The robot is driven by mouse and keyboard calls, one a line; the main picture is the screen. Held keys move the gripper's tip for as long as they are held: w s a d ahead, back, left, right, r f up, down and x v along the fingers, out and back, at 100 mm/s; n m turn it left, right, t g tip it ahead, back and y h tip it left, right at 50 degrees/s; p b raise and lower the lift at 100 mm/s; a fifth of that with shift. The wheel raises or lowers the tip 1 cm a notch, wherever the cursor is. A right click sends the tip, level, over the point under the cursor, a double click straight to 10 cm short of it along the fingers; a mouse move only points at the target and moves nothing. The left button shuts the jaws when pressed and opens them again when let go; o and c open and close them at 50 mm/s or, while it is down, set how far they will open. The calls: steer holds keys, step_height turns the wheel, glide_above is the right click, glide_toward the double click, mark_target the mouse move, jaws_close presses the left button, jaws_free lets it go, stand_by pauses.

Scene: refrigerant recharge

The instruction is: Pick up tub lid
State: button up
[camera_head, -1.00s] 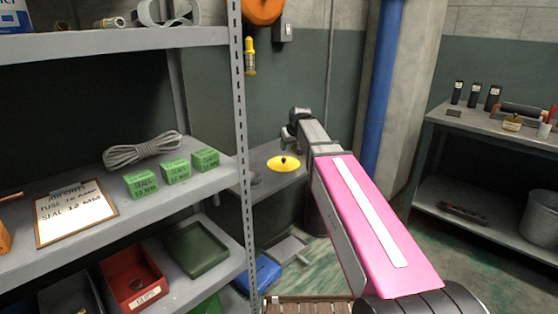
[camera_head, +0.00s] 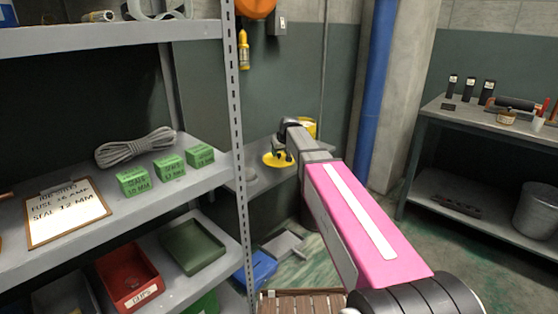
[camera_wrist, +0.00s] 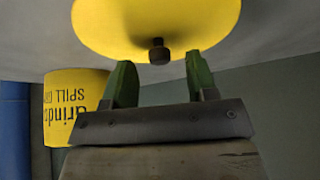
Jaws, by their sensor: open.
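The tub lid (camera_head: 272,160) is a yellow disc with a small dark knob. It lies on the grey bench by the back wall, partly hidden behind my gripper in the head view. In the wrist view the lid (camera_wrist: 150,22) fills the top, with its knob (camera_wrist: 158,52) between and just beyond my fingertips. My gripper (camera_wrist: 158,68) has two green fingers, open and apart, with nothing held between them. In the head view my gripper (camera_head: 284,150) is at the lid.
A yellow tub (camera_wrist: 70,105) with "grinds" and "SPILL" lettering stands beside the lid; it also shows behind my arm (camera_head: 308,128). A metal shelf post (camera_head: 236,150) stands left of the bench. A blue pipe (camera_head: 368,90) rises at the right.

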steer(key=shift+x, duration=0.85)
steer(key=shift+s, duration=0.1)
jaws_close()
steer(key=shift+r, duration=0.15)
